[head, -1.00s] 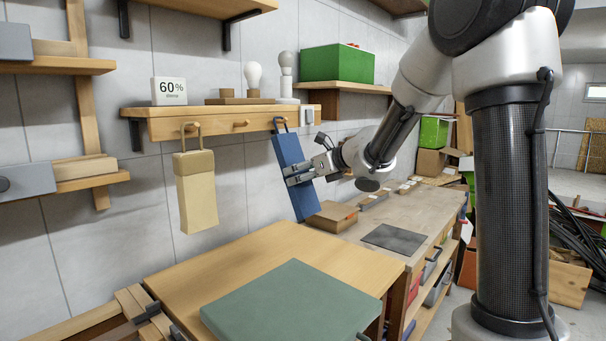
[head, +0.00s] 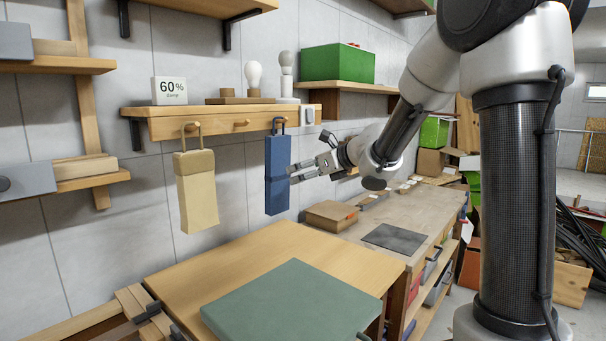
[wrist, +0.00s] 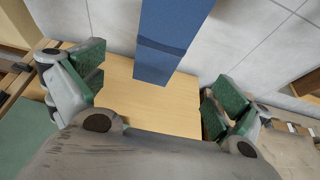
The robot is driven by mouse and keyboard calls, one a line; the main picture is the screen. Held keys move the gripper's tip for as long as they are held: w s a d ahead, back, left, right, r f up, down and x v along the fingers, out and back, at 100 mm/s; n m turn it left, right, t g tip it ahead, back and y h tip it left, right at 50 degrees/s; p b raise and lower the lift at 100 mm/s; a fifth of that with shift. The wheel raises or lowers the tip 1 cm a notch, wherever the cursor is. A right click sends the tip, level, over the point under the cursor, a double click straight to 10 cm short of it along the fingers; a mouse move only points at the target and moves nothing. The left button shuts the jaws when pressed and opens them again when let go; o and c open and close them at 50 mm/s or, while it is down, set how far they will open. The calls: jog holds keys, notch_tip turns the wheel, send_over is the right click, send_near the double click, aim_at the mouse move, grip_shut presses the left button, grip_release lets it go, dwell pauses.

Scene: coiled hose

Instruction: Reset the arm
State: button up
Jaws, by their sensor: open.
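My gripper (head: 314,170) is open, just right of the blue hanging block (head: 278,176) in the head view. The blue block hangs by a loop from a peg on the wooden wall rail and hangs about straight. In the wrist view the blue block (wrist: 170,40) comes down from the top between my two spread, green-padded fingers, with clear gaps on both sides. My fingers do not appear to touch it.
A tan block (head: 196,190) hangs from another peg on the rail (head: 215,124). Below are a wooden tabletop (head: 190,265) with a green board (head: 290,308), and a workbench with a cardboard box (head: 331,215). A shelf with a green box (head: 337,63) is above.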

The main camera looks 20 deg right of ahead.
jog(key=v, duration=1.1)
jog(key=s+d+f+m+g+h, duration=0.1)
jog(key=s+d+f+m+h, duration=0.3)
jog(key=d+m, duration=0.7)
jog(key=s+d+f+m+h, duration=0.1)
jog(key=d+m+h, duration=0.65)
jog(key=m, duration=0.65)
jog(key=s+a+f+m+g, duration=0.1)
jog(key=s+f+m+g, duration=0.2)
jog(key=s+m, duration=0.55)
jog(key=s+f+m+g, duration=0.2)
jog(key=s+m+g, duration=0.1)
jog(key=s+m, duration=0.5)
jog(key=s+a+m+y, duration=0.1)
jog(key=s+a+y, duration=0.3)
jog(key=s+a, duration=0.4)
jog(key=a, duration=0.2)
jog(key=shift+s+a, duration=0.25)
jog(key=shift+s, duration=0.15)
